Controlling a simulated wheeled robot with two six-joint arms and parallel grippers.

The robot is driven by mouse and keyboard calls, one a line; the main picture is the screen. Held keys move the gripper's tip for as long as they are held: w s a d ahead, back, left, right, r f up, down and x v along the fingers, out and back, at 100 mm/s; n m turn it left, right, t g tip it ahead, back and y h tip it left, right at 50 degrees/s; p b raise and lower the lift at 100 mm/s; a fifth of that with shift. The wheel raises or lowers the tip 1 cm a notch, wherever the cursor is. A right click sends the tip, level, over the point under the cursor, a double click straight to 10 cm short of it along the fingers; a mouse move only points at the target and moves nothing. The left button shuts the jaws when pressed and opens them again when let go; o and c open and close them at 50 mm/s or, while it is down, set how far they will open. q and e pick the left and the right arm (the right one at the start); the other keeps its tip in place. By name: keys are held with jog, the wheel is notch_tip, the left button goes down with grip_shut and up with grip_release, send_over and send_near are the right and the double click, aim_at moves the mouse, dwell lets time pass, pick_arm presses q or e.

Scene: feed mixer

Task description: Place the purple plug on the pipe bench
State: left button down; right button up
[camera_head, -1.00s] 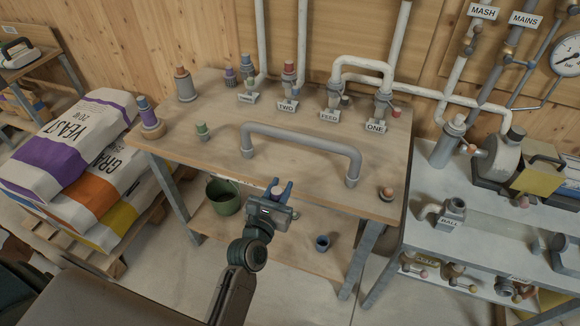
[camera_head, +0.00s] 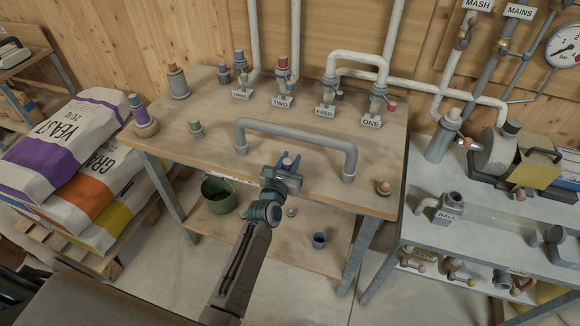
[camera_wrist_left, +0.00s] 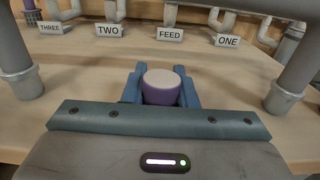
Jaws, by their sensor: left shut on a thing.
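The purple plug (camera_wrist_left: 161,87) shows in the left wrist view between the blue fingers of my left gripper, with its pale round top facing up. My left gripper (camera_head: 287,159) is shut on it, at the front edge of the pipe bench in the head view. In the head view the plug (camera_head: 287,162) is small between the fingers. The wooden pipe bench (camera_head: 210,160) lies behind and around it. I cannot tell whether the plug touches the bench top. My right gripper is not in view.
A grey bent pipe (camera_head: 295,130) arches over the bench just behind my gripper. Labelled pipe ends line the back. The bench's front left is clear.

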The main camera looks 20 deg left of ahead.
pick_arm(q)
jog(key=shift+f, duration=0.3)
jog(key=c, duration=1.2)
grip_release()
jog(key=shift+o, duration=0.2)
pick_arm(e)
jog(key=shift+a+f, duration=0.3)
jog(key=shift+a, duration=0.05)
pick_arm(q)
jog(key=shift+r, duration=0.15)
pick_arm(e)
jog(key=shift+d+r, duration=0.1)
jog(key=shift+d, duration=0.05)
pick_arm(q)
jog(key=shift+s+r, duration=0.1)
jog(key=shift+s, duration=0.05)
jog(key=s+b, duration=0.1)
jog(key=s, duration=1)
jog(key=shift+s+a, duration=0.2)
jog(key=shift+s, duration=0.2)
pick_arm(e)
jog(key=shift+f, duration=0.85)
